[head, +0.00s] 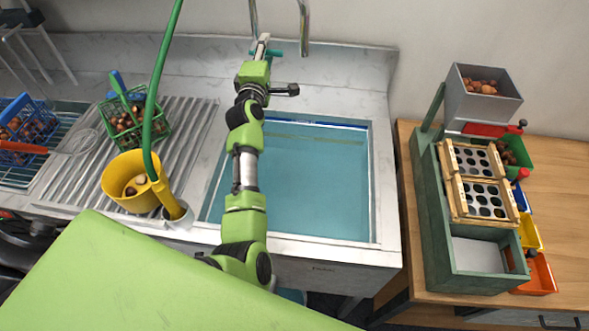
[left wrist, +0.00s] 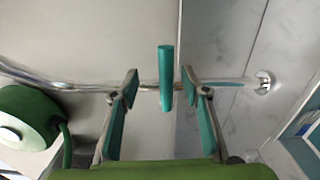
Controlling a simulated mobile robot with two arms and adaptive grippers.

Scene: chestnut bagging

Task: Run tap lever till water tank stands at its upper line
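The water tank (head: 300,185) is the sink basin in the middle of the head view, holding teal water. A blue strip and a yellowish line show on its back wall; I cannot tell exactly where the water stands against them. My left gripper (head: 263,47) reaches to the tap behind the tank. In the left wrist view, the teal tap lever (left wrist: 165,60) stands upright between the two fingers of my left gripper (left wrist: 159,85), with a gap on both sides. The gripper is open. The tap pipe (left wrist: 225,83) runs across behind the lever. My right gripper is not in view.
Left of the tank, a yellow pot (head: 118,188), a green basket (head: 150,132) and a blue basket (head: 22,135) stand on the drainer. A green hose (head: 157,85) hangs there. On the right, a wooden table (head: 565,215) carries a green sorting frame (head: 435,225) and coloured bins.

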